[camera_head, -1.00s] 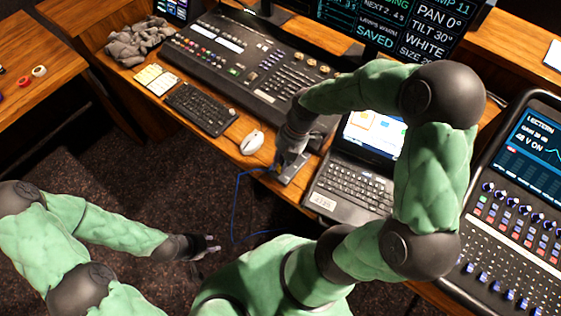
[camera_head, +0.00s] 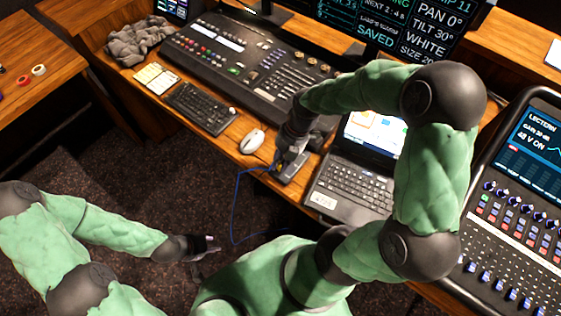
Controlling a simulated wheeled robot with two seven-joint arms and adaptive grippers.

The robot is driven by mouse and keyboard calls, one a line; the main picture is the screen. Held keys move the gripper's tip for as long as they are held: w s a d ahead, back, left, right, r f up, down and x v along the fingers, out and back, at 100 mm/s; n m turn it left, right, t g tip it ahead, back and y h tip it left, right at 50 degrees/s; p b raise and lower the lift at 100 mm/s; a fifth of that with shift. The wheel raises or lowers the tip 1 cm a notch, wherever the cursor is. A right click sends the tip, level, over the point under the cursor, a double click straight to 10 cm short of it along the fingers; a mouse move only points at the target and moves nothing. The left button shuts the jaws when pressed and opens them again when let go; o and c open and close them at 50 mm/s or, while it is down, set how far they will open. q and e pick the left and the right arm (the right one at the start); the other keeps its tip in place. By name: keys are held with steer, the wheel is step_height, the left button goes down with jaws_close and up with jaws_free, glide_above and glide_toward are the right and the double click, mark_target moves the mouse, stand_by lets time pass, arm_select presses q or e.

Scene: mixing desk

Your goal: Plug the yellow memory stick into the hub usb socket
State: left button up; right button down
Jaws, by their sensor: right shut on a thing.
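The hub (camera_head: 291,178) is a small grey box at the front edge of the desk, between the white mouse and the laptop. A blue cable runs from its left side. My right gripper (camera_head: 283,164) points down at the hub's left part and is shut on the yellow memory stick (camera_head: 277,167). Only a speck of yellow shows by the fingertips. The fingers hide the socket, so I cannot tell whether the stick is in it. My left gripper (camera_head: 214,246) hangs over the dark floor, away from the desk. Its fingers are too small to judge.
A white mouse (camera_head: 252,141) and a black keyboard (camera_head: 201,107) lie left of the hub. A laptop (camera_head: 349,187) stands close on its right. A mixing console (camera_head: 240,62) is behind. The blue cable (camera_head: 235,205) loops below the desk edge.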

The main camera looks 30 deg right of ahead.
steer(key=shift+s+a+f+p, duration=0.15)
steer(key=shift+s+p, duration=0.15)
stand_by(0.4)
steer(key=shift+r, duration=0.3)
steer(key=shift+w+r, duration=0.1)
steer(key=shift+w, duration=0.1)
steer(key=shift+w, duration=0.2)
stand_by(0.5)
steer(key=shift+s+b, duration=0.2)
steer(key=shift+b, duration=0.25)
stand_by(0.8)
steer(key=shift+s+f+b, duration=0.15)
steer(key=shift+f+b, duration=0.75)
steer(key=shift+f, duration=0.2)
stand_by(0.5)
steer(key=shift+s+f, duration=0.15)
stand_by(0.3)
steer(key=shift+r, duration=0.25)
